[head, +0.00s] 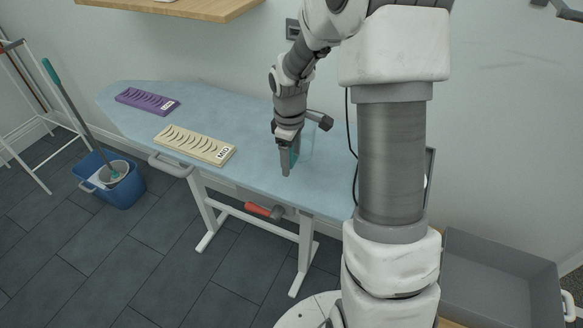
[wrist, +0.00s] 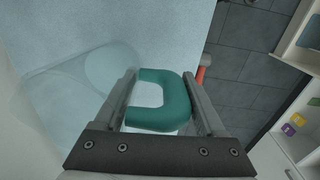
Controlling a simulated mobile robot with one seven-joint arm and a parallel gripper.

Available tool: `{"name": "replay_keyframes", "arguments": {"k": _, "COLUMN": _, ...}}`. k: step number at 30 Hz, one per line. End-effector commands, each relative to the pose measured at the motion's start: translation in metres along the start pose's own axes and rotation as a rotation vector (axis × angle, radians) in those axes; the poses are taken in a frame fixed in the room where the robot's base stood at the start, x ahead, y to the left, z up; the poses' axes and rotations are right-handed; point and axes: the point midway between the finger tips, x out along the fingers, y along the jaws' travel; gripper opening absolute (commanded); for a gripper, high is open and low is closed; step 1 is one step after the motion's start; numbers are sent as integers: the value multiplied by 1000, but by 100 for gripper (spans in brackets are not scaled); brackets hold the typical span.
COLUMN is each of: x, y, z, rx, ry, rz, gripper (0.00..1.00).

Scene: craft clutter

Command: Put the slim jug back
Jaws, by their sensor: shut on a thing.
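The slim jug has a clear, see-through body (wrist: 70,85) and a teal handle (wrist: 162,118). My gripper (head: 288,173) points down over the right part of the pale blue board (head: 240,110) and is shut on that handle. In the wrist view the handle sits between the two fingers, and the faint body lies to their left. In the head view the teal handle (head: 294,156) shows just behind the fingers, and the body is barely visible. I cannot tell whether the jug's base touches the board.
A cream slotted block marked MID (head: 195,144) and a purple slotted block (head: 147,101) lie on the board to the left. A red-handled thing (head: 263,210) is below the front edge. A blue mop bucket (head: 122,190) stands left; a grey crate (head: 500,275) is right.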

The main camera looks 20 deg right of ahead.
Motion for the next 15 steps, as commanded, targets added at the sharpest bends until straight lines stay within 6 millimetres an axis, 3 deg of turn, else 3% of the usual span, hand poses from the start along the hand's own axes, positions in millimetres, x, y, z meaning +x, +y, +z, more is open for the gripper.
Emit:
{"name": "replay_keyframes", "arguments": {"k": 7, "x": 34, "y": -2, "z": 0, "rx": -1, "ry": -1, "rz": -3, "gripper": 0}}
{"name": "replay_keyframes", "arguments": {"k": 15, "x": 37, "y": -2, "z": 1, "rx": 0, "ry": 0, "rz": 0, "gripper": 0}}
